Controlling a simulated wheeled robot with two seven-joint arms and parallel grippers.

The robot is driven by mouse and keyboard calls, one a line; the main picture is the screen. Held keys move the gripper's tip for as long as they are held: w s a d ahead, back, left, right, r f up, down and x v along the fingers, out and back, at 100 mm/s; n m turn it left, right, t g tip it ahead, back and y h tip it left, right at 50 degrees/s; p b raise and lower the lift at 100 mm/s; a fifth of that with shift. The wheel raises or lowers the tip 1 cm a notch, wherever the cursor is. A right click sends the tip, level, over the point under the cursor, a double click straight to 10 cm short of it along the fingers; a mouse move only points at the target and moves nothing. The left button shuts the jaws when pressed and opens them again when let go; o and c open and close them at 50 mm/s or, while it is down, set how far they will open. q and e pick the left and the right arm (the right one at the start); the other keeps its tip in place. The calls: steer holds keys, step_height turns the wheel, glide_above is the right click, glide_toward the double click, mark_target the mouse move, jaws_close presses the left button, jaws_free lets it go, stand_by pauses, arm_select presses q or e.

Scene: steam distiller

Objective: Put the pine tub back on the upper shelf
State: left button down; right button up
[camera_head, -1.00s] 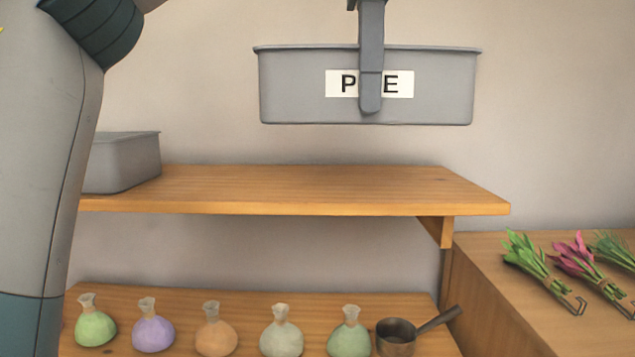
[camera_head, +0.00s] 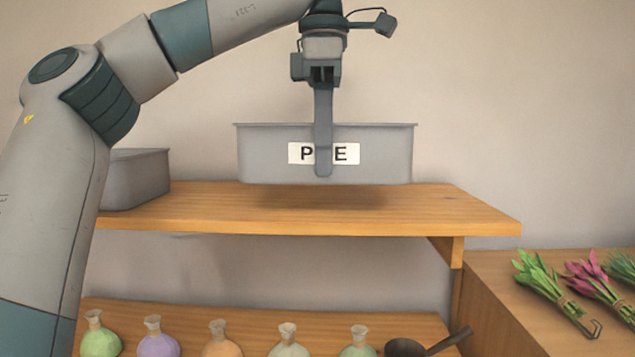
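The pine tub (camera_head: 265,160) is a grey rectangular tub with a white label, its middle letters hidden behind my finger. My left gripper (camera_head: 323,165) points down with one finger in front of the tub's near wall; the other finger is hidden, and it appears shut on that wall. The tub is level, with a shadow beneath it, at or just above the upper shelf (camera_head: 440,205); whether it touches the wood I cannot tell. My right gripper is not in view.
Another grey tub (camera_head: 138,178) stands at the shelf's left end, partly behind my arm. The shelf's right end is clear. Several tied pouches (camera_head: 158,340) and a small pan (camera_head: 405,347) stand on the lower shelf. Herb bundles (camera_head: 545,285) lie on the right counter (camera_head: 500,290).

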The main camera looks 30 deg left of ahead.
mark_target(318, 182)
arm_select(q)
steer(key=shift+w+a+f, duration=0.15)
steer(key=shift+a+f, duration=0.2)
steer(key=shift+a, duration=0.3)
steer(key=shift+d, duration=0.1)
steer(key=shift+f, duration=2.05)
steer(key=shift+f, duration=0.15)
steer(key=c, duration=2)
jaws_free()
